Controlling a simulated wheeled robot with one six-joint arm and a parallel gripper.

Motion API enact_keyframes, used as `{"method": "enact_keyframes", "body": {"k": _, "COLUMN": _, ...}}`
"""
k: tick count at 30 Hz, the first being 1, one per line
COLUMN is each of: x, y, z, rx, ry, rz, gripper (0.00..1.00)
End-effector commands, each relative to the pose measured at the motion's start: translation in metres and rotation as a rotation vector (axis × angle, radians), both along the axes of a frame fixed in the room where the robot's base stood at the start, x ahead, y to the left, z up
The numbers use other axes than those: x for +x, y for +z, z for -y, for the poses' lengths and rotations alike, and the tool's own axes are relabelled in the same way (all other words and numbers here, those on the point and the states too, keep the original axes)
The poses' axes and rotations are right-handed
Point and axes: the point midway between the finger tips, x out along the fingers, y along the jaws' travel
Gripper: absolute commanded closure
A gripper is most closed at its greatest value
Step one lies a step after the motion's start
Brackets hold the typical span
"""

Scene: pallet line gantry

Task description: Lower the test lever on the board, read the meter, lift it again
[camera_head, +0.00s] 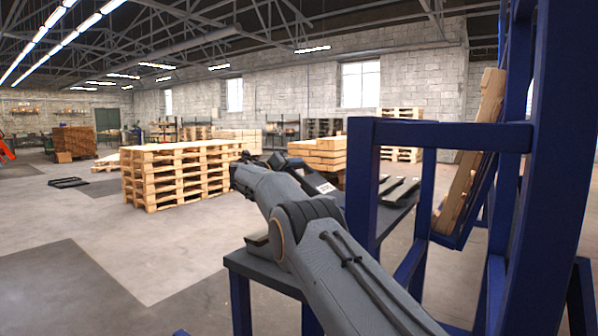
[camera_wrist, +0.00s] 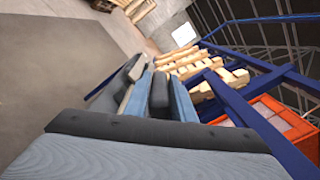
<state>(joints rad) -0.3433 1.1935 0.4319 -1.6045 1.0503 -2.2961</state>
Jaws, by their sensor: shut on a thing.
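My gripper (camera_wrist: 160,78) shows in the wrist view. Its two blue-grey fingers are shut on a dark narrow piece (camera_wrist: 158,95). I cannot tell for certain whether this piece is the test lever. In the head view my arm reaches away over a dark bench (camera_head: 258,267), and the fingertips are hidden behind my wrist. A dark unit with a white label (camera_head: 325,188) shows just right of my wrist. I cannot make out the board or a readable meter in either view.
A blue steel frame (camera_head: 362,190) stands close at the right, with wooden boards (camera_head: 470,150) leaning in it. A pallet stack (camera_head: 180,172) stands beyond my arm, and more wood (camera_head: 318,153) lies behind. An orange crate (camera_wrist: 270,122) shows in the wrist view.

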Motion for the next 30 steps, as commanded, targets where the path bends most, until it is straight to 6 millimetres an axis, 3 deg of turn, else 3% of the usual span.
{"method": "enact_keyframes", "body": {"k": 1, "x": 0.004, "y": -0.017, "z": -0.003, "rx": 0.003, "ry": -0.003, "rz": -0.001, "gripper": 1.00}}
{"method": "enact_keyframes", "body": {"k": 15, "x": 0.016, "y": -0.073, "z": -0.017, "rx": 0.004, "ry": -0.009, "rz": -0.004, "gripper": 1.00}}
{"method": "enact_keyframes", "body": {"k": 22, "x": 0.018, "y": -0.092, "z": -0.018, "rx": 0.005, "ry": -0.013, "rz": -0.005, "gripper": 1.00}}
{"method": "enact_keyframes", "body": {"k": 30, "x": 0.019, "y": -0.101, "z": -0.017, "rx": 0.006, "ry": -0.015, "rz": -0.003, "gripper": 1.00}}
